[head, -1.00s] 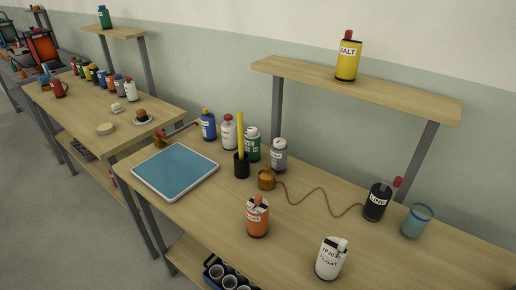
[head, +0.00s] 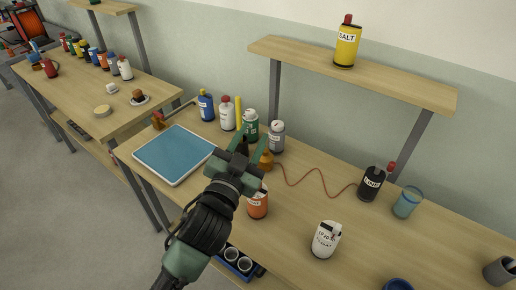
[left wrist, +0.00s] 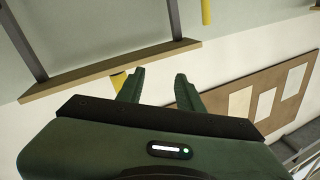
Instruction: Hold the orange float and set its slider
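The orange float (head: 258,206) stands upright on the near wooden table, a labelled orange canister with a white top. My left gripper (head: 250,142) hangs in front of it and covers much of its upper part, so its slider cannot be made out. In the left wrist view my left gripper (left wrist: 158,85) has its two green fingers apart with nothing between them. A white canister (head: 326,240) with a dark and white piece on top and small numbers stands to the right of the orange float. My right gripper is in neither view.
A brown bottle (head: 266,160) with a red wavy cord leads to the black LINE bottle (head: 374,184). Several bottles stand behind, a blue tray (head: 176,154) left, a blue glass (head: 408,202) right. The raised shelf (head: 350,72) holds a yellow SALT bottle (head: 347,42).

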